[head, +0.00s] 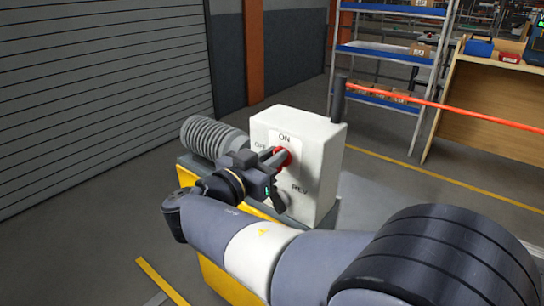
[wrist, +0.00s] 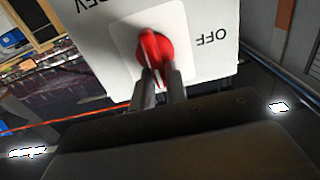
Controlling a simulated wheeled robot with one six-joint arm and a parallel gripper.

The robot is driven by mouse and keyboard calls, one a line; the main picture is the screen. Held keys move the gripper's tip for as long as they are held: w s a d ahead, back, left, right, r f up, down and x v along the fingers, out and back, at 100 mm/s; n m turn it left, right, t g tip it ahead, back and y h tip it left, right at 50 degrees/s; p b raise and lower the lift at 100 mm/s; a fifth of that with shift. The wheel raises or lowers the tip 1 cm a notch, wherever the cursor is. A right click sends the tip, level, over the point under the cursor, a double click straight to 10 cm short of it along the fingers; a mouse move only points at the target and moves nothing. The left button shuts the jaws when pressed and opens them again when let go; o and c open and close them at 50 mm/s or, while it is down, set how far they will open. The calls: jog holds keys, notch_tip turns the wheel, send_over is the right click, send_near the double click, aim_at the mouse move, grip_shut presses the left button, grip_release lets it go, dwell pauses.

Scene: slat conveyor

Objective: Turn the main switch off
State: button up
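The main switch is a red rotary knob (head: 281,156) on the front of a white box (head: 322,150). The face is marked ON at the top, OFF at the left and REV at the lower right. In the wrist view the red knob (wrist: 153,46) appears upside down, its handle pointing down the picture, towards the ON side. My gripper (head: 274,157) reaches the knob from the front. In the wrist view its two narrow fingers (wrist: 161,85) stand close on either side of the handle, shut on it. The ON label is hidden in the wrist view.
The box stands on a yellow and grey conveyor frame (head: 228,278). A grey ribbed cylinder (head: 212,137) is left of the box and a dark post (head: 338,100) behind it. An orange-red bar (head: 440,103) crosses at right. A shelf rack (head: 390,52) and wooden bench (head: 485,110) stand further back.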

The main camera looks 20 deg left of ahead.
grip_shut()
jog(key=shift+n, duration=0.3)
jog(key=shift+w+a+f+n+p, duration=0.1)
jog(key=shift+a+f+n+p, duration=0.3)
jog(key=shift+n, duration=2.45)
jog(key=shift+w+a+f+n+p, duration=0.2)
jog(key=shift+n+p, duration=0.45)
jog(key=shift+n, duration=2.25)
jog(key=shift+w+a+f+n+p, duration=0.1)
jog(key=shift+a+f+n+p, duration=0.3)
jog(key=shift+n, duration=2.45)
jog(key=shift+d, duration=0.15)
jog(key=shift+o, duration=2.4)
grip_release()
